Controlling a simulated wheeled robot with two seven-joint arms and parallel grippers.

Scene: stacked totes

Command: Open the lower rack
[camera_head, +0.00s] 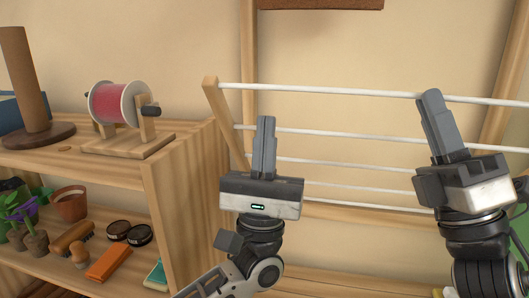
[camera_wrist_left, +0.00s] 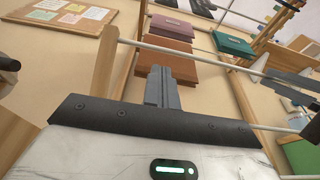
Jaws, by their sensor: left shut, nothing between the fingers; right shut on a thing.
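The rack is a wooden frame (camera_head: 228,125) with several white rods running across it, at the middle and right of the head view. Its top white rod (camera_head: 330,91) also shows in the left wrist view (camera_wrist_left: 195,56). My right gripper (camera_head: 431,97) is shut on this top rod towards its right part; its fingers hide the gripped spot. My left gripper (camera_head: 266,120) is shut and empty, fingers pointing up, in front of the rack near its left post and with its tips below the top rod. In the left wrist view, my left fingertips (camera_wrist_left: 160,72) appear apart from the top rod.
A wooden shelf (camera_head: 185,175) stands at left, with a red spool (camera_head: 118,103) and a brown post (camera_head: 20,75) on top. Pots, brushes and an orange block (camera_head: 109,263) lie on its lower board. The left wrist view shows hanging brown panels (camera_wrist_left: 172,30) and a green one (camera_wrist_left: 232,45).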

